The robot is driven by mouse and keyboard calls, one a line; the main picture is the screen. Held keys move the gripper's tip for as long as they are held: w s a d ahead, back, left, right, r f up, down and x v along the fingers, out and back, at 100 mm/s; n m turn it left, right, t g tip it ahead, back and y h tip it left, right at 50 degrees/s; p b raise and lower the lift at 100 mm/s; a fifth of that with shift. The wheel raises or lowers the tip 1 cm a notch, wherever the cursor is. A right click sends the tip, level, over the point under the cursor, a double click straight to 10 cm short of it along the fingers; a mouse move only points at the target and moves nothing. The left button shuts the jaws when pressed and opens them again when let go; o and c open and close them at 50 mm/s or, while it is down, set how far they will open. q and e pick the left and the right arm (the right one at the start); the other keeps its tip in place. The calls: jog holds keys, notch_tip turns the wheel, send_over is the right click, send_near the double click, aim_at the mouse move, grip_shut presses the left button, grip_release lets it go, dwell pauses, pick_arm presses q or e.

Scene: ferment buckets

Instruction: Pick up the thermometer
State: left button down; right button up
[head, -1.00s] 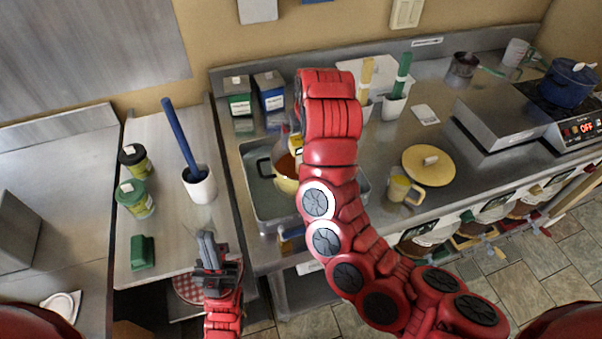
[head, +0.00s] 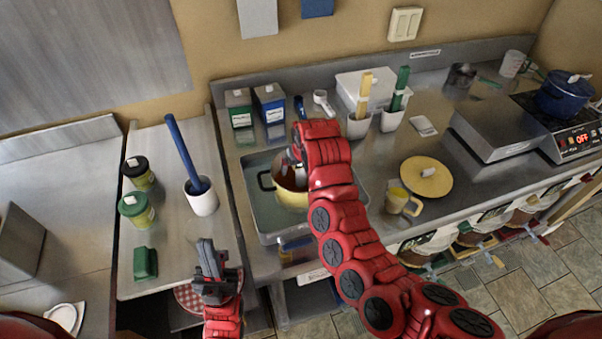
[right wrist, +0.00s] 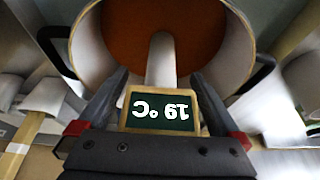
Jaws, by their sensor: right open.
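The thermometer (right wrist: 162,108) has a dark square display in a yellow-brown frame, reading 19 °C upside down in the right wrist view. Its pale stem (right wrist: 161,58) runs towards the orange-brown contents of a pot. My right gripper (right wrist: 160,90) is open, with one dark finger on each side of the thermometer; I cannot tell whether they touch it. In the head view, my red right arm covers most of the right gripper and the thermometer. My left gripper (head: 211,262) is away over the left counter's front edge.
Two boxes (head: 240,107) (head: 270,103) stand behind the basin.

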jog(key=shift+w+f, duration=0.1)
jog(key=shift+f, duration=0.1)
jog(key=shift+r, duration=0.1)
grip_shut()
